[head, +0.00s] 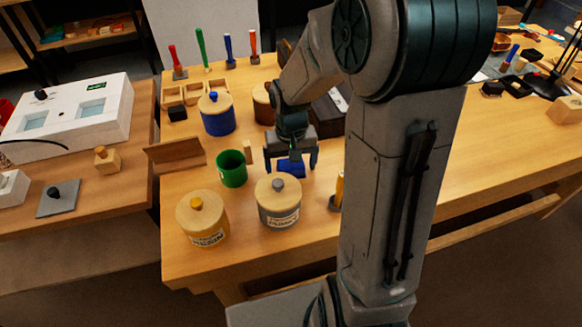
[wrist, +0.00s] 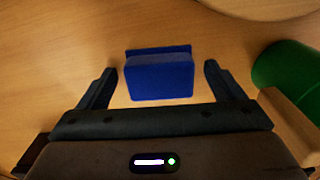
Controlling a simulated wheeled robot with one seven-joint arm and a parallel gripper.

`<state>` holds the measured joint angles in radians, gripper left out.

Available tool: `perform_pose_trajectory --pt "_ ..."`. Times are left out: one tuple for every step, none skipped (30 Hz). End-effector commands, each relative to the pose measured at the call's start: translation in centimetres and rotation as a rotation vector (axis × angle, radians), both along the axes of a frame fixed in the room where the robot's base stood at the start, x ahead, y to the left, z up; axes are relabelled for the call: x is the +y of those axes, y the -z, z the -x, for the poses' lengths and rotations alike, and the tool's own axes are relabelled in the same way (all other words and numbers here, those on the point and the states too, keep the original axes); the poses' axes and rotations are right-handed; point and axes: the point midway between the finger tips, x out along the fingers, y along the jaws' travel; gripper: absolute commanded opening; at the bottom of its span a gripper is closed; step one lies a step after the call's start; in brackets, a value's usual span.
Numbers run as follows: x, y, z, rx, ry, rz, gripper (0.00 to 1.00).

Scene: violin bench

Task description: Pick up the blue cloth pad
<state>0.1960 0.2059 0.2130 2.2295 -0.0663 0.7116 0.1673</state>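The blue cloth pad (wrist: 159,76) is a small blue block with a flat top, lying on the wooden bench between my fingers in the wrist view. It also shows in the head view (head: 291,168), partly covered by my gripper. My gripper (head: 291,165) points down over the pad. Its two fingers (wrist: 160,80) are open, one on each side of the pad, with a visible gap on both sides. Neither finger appears to touch it, and how far the fingertips are above the bench is hard to tell.
A green cup (head: 232,168) and a small wooden block (head: 248,152) stand close beside the gripper. A grey lidded jar (head: 279,215), a yellow lidded jar (head: 205,230) and a blue lidded jar (head: 217,120) stand around.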

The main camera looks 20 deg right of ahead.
Motion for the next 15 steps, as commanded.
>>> perform_pose_trajectory --pt "0.00 -0.01 0.00 0.000 0.000 0.000 0.75" --pt "0.00 -0.02 0.00 0.000 0.000 0.000 0.67" --pt "0.00 -0.02 -0.01 0.000 0.000 0.000 0.56" --pt "0.00 -0.02 0.00 0.000 0.000 0.000 0.47" --pt "0.00 -0.02 0.00 0.000 0.000 0.000 0.41" --pt "0.00 -0.02 0.00 0.000 0.000 0.000 0.41" --pt "0.00 -0.03 -0.01 0.000 0.000 0.000 0.41" --pt "0.00 -0.03 -0.01 0.000 0.000 0.000 0.41" --pt "0.00 -0.03 -0.01 0.000 0.000 0.000 0.41" --pt "0.00 -0.03 -0.01 0.000 0.000 0.000 0.41" --pt "0.00 -0.03 -0.01 0.000 0.000 0.000 0.41" --pt "0.00 -0.05 -0.01 0.000 0.000 0.000 0.41" --pt "0.00 -0.11 -0.02 -0.001 0.000 0.000 0.41" --pt "0.00 -0.24 -0.03 -0.001 0.000 0.000 0.41" --pt "-0.01 -0.53 -0.05 -0.002 0.000 0.000 0.41"
